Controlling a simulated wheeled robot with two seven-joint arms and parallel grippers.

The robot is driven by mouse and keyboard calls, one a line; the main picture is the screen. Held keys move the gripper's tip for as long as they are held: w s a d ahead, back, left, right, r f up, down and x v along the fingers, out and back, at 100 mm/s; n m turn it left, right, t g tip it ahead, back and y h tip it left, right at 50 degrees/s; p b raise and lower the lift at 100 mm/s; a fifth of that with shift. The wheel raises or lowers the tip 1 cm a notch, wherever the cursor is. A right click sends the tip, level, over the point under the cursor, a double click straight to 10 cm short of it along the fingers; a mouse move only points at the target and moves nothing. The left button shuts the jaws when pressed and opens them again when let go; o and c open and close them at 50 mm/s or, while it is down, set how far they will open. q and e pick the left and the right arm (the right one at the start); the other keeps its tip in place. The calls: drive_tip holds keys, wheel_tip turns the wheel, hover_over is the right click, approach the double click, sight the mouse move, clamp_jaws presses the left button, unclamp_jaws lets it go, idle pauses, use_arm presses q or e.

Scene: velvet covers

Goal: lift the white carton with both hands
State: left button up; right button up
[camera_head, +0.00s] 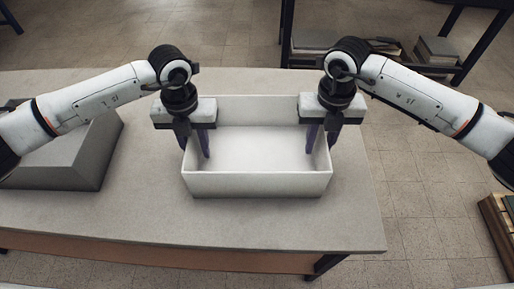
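The white carton (258,184) is an open-topped box standing upright on the grey table, its inside empty. My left gripper (194,150) is at the carton's left wall, pointing down, with one finger inside and the other at the outer side. My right gripper (322,148) is at the right wall in the same way, with its inner finger inside the carton. Both grippers' fingers are spread, with a gap wider than the thin wall. The grippers hide parts of the side walls, and contact with them cannot be made out.
A grey block-shaped object (75,160) with sloping sides lies on the table at the left, under my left arm. The grey tabletop (270,225) is bare in front of the carton. A dark shelf with books (437,50) stands behind at the right.

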sight(323, 130)
use_arm(q)
clamp_jaws()
use_arm(e)
clamp_jaws()
use_arm(q)
drive_tip(key=shift+r, duration=0.2)
use_arm(e)
drive_tip(key=shift+r, duration=0.2)
